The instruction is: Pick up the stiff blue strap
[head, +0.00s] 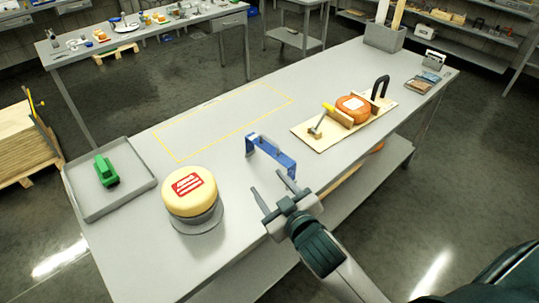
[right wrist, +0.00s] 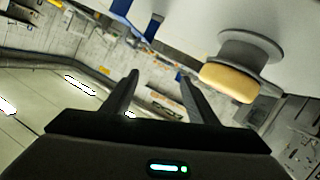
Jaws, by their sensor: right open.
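The stiff blue strap (head: 271,151) stands like a low bridge near the front edge of the grey table, right of the cheese wheel. In the right wrist view a blue part that looks like the strap (right wrist: 153,28) shows at the top, beyond the fingers. My right gripper (head: 268,181) is open and empty, just in front of the strap at the table's front edge, apart from it. Its spread fingers also show in the right wrist view (right wrist: 158,76). My left gripper is not in view.
A pale cheese wheel (head: 189,191) with a red label sits on a grey round stand (head: 204,225). A tray (head: 82,202) holds a green object (head: 106,171). A wooden board (head: 304,137) carries an orange wheel (head: 352,107). The yellow-outlined area (head: 220,120) is clear.

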